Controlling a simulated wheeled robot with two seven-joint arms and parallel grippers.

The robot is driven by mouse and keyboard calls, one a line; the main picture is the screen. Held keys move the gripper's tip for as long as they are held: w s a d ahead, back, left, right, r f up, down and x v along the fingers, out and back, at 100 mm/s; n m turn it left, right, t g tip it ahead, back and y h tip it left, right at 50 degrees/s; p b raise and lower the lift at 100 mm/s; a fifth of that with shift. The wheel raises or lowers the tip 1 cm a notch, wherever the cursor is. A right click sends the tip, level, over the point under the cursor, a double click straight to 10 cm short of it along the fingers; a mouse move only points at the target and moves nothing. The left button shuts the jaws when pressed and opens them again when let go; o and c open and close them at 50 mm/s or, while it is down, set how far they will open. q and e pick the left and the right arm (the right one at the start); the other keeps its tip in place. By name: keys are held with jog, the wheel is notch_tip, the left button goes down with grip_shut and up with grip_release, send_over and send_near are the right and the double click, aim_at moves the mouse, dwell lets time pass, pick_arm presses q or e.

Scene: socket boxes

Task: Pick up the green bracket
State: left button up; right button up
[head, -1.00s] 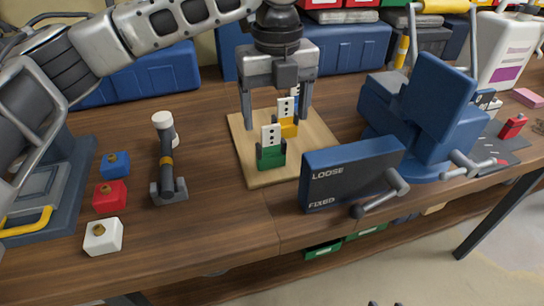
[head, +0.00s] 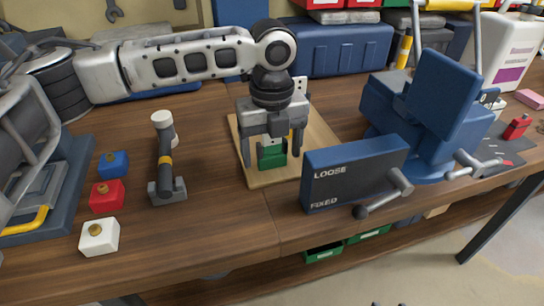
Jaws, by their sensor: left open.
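The green bracket (head: 273,158) stands on the wooden board (head: 257,181), near its front edge. My left gripper (head: 275,162) is over it, pointing down, with its jaws open. One finger shows on each side of the bracket, and I cannot tell whether they touch it. The gripper body hides the upper part of the bracket. A bit of the yellow bracket (head: 291,135) shows behind the right finger. A white plate with dark holes (head: 299,88) rises behind the gripper. My right gripper is not in view.
The blue vise (head: 425,115) and the LOOSE/FIXED panel (head: 350,172) stand close on the right. A grey-black tool (head: 166,165) and blue, red and white blocks (head: 107,195) lie to the left. Blue cases (head: 335,48) line the back. Bare table lies left of the board.

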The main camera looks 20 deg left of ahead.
pick_arm(q)
jog(key=c, duration=1.1)
jog(key=shift+r, duration=0.1)
